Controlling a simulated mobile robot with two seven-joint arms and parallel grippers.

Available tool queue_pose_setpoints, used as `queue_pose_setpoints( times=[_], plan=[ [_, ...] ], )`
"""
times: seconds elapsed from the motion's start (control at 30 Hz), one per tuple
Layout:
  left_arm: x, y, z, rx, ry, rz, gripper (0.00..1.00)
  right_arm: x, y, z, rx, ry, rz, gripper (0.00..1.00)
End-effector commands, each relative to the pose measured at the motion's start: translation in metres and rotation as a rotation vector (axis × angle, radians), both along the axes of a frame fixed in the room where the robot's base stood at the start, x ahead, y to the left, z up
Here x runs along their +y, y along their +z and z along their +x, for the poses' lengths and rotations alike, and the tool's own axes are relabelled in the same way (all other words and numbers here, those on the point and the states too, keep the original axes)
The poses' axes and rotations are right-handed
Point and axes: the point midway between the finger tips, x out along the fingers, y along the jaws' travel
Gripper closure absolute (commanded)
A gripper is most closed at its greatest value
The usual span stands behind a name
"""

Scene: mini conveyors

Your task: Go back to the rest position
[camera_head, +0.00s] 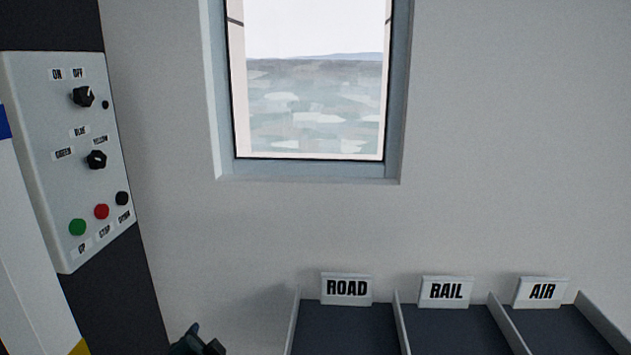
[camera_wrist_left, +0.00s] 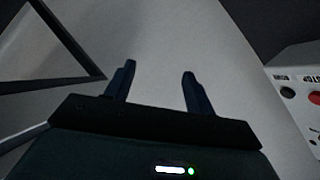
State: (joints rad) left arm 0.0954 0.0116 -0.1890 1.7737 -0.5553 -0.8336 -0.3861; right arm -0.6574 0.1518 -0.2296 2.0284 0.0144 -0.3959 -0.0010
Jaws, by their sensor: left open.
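My left gripper (camera_head: 205,342) shows at the bottom edge of the head view, only its fingertips in the picture. In the left wrist view my left gripper (camera_wrist_left: 158,85) has its two dark fingers apart, with nothing between them. Pale wall lies beyond the fingers. The gripper is apart from the control panel (camera_head: 75,180) and left of the ROAD conveyor (camera_head: 345,325). My right gripper is in neither view.
The panel has two black knobs and several buttons; part of it shows in the wrist view (camera_wrist_left: 292,75). RAIL (camera_head: 455,330) and AIR (camera_head: 555,328) conveyors stand right of ROAD, split by low dividers. A window (camera_head: 312,165) is in the wall.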

Motion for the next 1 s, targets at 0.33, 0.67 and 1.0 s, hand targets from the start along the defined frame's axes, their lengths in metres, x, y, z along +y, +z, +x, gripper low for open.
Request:
queue_pose_setpoints(
  times=[0.33, 0.67, 1.0],
  plan=[
    [-0.055, -0.124, -0.186, 0.15, -0.065, -0.642, 0.46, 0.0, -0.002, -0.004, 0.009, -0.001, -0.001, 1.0],
    [-0.072, -0.133, -0.254, 0.199, -0.011, -0.902, 0.46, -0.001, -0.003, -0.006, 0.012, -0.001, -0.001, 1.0],
    [-0.072, -0.134, -0.253, 0.2, -0.011, -0.901, 0.6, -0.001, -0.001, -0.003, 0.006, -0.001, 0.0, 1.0]
  ],
)
